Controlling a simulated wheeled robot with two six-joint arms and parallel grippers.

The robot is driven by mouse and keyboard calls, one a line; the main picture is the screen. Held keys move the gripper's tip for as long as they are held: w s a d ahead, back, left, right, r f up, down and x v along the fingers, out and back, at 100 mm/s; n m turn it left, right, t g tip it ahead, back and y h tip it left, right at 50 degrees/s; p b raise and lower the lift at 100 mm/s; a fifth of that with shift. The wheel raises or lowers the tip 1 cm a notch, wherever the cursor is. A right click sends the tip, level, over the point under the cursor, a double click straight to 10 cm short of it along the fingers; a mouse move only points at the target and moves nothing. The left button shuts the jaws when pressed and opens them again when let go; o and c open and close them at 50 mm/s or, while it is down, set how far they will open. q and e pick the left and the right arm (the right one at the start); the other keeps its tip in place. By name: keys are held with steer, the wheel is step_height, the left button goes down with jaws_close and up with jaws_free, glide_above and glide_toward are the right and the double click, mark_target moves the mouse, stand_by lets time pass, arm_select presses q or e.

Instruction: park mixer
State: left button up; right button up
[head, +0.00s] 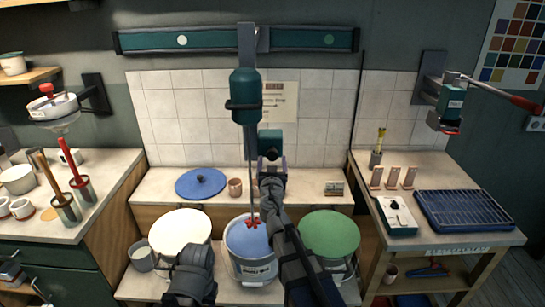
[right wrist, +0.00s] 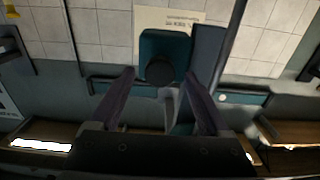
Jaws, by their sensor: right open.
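The teal mixer (head: 246,95) hangs upright from an arm on the wall rail (head: 300,38). Its thin shaft runs down to a red paddle (head: 253,222) at the blue surface inside the white bucket (head: 252,266); I cannot tell how deep the paddle sits. A teal block with a dark round knob (head: 270,142) is beside the shaft, below the motor body. It also shows in the right wrist view (right wrist: 163,50). My right gripper (head: 271,172) is open just in front of this block, its fingers apart on either side. My left gripper (head: 190,280) is low at the front left, its jaws unclear.
A white-topped bucket (head: 180,232) and a green-topped bucket (head: 330,235) flank the middle one. A blue lid (head: 201,183) lies on the back shelf. Side counters hold tools at left and a blue rack (head: 465,210) at right. The tiled wall is close behind.

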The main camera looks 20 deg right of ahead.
mark_target(272, 157)
steer(key=x, duration=0.4)
jaws_close()
stand_by(0.6)
stand_by(0.4)
